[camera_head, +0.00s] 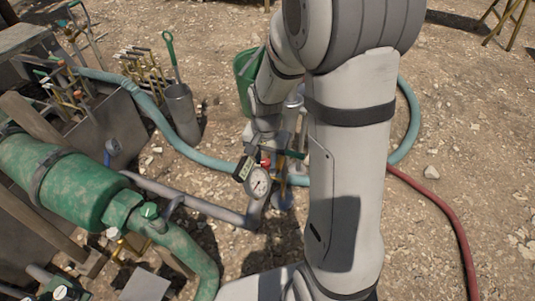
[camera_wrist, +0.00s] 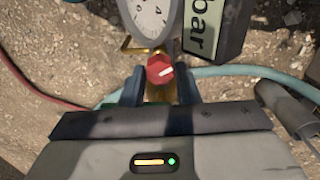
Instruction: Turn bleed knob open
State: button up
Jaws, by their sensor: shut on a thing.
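The bleed knob (camera_wrist: 160,68) is a small red knob with a white mark pointing to the right, on a brass fitting below the dial gauge (camera_wrist: 150,16) in the wrist view. It shows as a small red spot (camera_head: 265,160) above the gauge (camera_head: 259,181) in the head view. My gripper (camera_wrist: 160,86) has a dark finger on each side of the knob and is shut on it. A dark box with a display reading "bar" (camera_wrist: 215,26) is to the right of the gauge. The exact finger contact is partly hidden in both views.
A green tank (camera_head: 70,180) and grey pipe (camera_head: 195,205) stand on the left. A teal hose (camera_head: 190,152) and red hose (camera_head: 440,205) lie on the gravel. A metal bucket (camera_head: 182,112) stands behind. Open gravel lies to the right.

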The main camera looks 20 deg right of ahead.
aim_at(266, 162)
jog(key=n, duration=0.2)
jog(key=n+p, duration=0.1)
jog(key=n, duration=0.1)
jog(key=n+p, duration=0.1)
jog(key=n, duration=0.1)
jog(key=shift+s+n, duration=0.25)
jog(key=shift+n, duration=0.05)
jog(key=n+p, duration=0.1)
jog(key=n, duration=0.4)
jog(key=shift+a+f+p, duration=0.1)
jog(key=shift+p, duration=0.2)
jog(key=shift+n, duration=0.4)
jog(key=o, duration=1)
jog(key=shift+c, duration=0.2)
jog(key=shift+w, duration=0.1)
notch_tip(266, 162, up, 8)
jog(key=shift+w+p, duration=0.1)
jog(key=shift+p, duration=1.15)
